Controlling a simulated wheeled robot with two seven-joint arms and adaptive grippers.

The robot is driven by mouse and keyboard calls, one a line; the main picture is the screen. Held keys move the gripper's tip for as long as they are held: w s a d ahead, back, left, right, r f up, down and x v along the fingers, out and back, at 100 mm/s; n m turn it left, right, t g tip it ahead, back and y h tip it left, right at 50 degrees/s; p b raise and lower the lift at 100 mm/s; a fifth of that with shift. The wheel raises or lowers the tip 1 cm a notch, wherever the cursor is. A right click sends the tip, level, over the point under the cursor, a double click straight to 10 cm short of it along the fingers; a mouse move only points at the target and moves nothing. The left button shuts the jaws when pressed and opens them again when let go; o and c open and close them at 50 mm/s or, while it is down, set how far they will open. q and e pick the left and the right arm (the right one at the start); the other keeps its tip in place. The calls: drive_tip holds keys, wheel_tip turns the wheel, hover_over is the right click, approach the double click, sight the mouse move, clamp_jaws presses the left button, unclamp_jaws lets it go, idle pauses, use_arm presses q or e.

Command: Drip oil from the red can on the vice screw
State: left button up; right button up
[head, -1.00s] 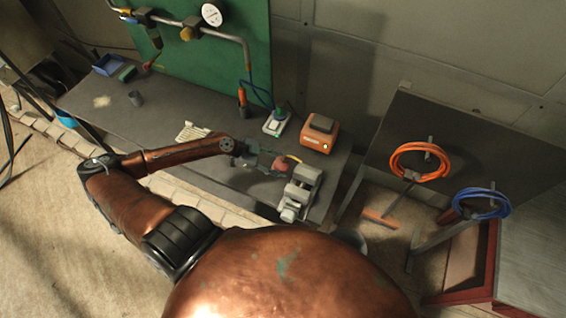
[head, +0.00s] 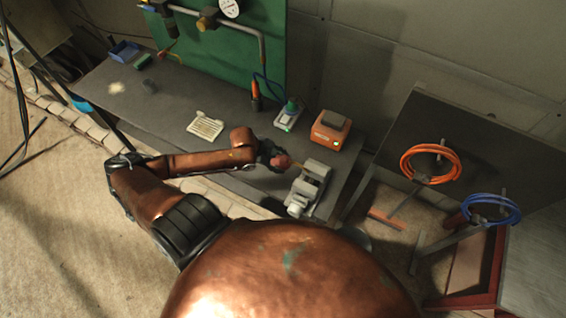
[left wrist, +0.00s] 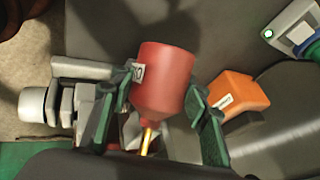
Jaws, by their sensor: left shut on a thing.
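The red can (head: 283,161) is held in my left gripper (head: 274,157), just beyond and left of the grey vice (head: 312,177). In the left wrist view the can (left wrist: 163,75) sits between the dark green fingers of the gripper (left wrist: 160,95), with its brass spout (left wrist: 147,140) toward the bottom of the picture. The vice (left wrist: 85,100) shows left of and partly behind the can there. The can hides part of it, and I cannot make out the screw clearly or any oil. My right gripper is out of view.
An orange box (head: 331,130) and a white-green device (head: 289,115) stand behind the vice on the dark bench (head: 165,120). A pale slotted plate (head: 205,126) lies left. Orange (head: 430,163) and blue (head: 487,209) hose coils are at right.

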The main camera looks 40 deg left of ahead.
use_arm(q)
wheel_tip(320, 180, down, 2)
drive_tip(key=shift+b, duration=0.95)
drive_tip(key=r+y+p, duration=0.2)
drive_tip(key=p, duration=0.1)
drive_tip(key=shift+a+r+m, duration=0.2)
drive_tip(key=shift+r+m, duration=0.1)
drive_tip(key=shift+r+y+p, duration=0.3)
drive_tip(key=shift+r+p, duration=0.05)
drive_tip(key=shift+p, duration=0.3)
drive_tip(key=shift+a, duration=0.1)
idle(0.7)
